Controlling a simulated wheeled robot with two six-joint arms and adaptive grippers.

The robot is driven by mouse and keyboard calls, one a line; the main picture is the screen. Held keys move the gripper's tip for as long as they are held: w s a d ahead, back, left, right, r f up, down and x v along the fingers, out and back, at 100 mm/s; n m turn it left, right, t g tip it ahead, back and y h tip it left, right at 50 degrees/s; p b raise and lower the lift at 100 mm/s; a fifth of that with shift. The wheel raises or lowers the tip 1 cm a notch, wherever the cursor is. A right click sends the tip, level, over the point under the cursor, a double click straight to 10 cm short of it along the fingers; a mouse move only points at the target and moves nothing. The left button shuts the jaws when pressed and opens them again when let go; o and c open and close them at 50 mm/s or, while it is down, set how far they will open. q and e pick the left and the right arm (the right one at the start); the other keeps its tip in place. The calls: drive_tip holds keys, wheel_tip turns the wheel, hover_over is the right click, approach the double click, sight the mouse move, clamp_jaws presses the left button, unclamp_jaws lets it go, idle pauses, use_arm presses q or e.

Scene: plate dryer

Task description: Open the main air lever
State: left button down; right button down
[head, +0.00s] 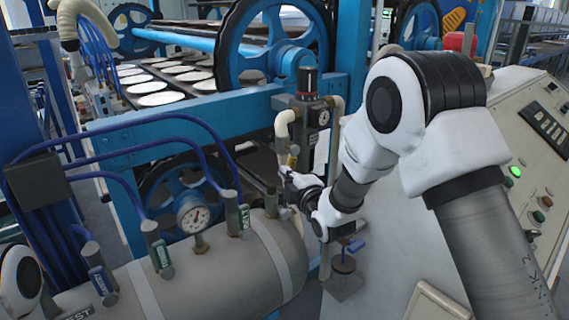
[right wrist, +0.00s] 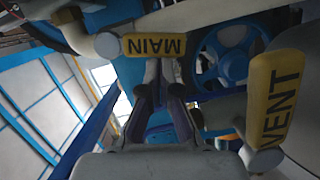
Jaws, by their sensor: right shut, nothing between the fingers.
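The main air lever (right wrist: 155,46) is a yellow handle marked MAIN, seen upside down near the top of the right wrist view. It lies roughly level there, just beyond the fingertips of my right gripper (right wrist: 160,80). In the head view a small yellow handle (head: 293,156), likely this lever, shows on the pipe just above my right gripper (head: 287,178). The gripper is shut with nothing held. Whether its tips touch the lever is unclear. My left gripper is out of view.
A yellow VENT lever (right wrist: 272,95) stands close on the right of the wrist view. The grey air tank (head: 235,270) with a gauge (head: 192,214) and blue hoses lies left of my right gripper. The control panel (head: 530,185) stands right of my right arm.

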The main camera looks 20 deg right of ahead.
use_arm(q)
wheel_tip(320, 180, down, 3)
drive_tip(key=shift+b, duration=1.05)
use_arm(e)
drive_tip(key=shift+w+d+f+n, duration=0.25)
drive_tip(key=shift+d+f+n, duration=0.3)
drive_tip(key=shift+n, duration=0.25)
drive_tip(key=shift+r, duration=0.1)
drive_tip(key=s+d, duration=0.1)
drive_tip(key=s, duration=1.1)
drive_tip(key=shift+d, duration=0.15)
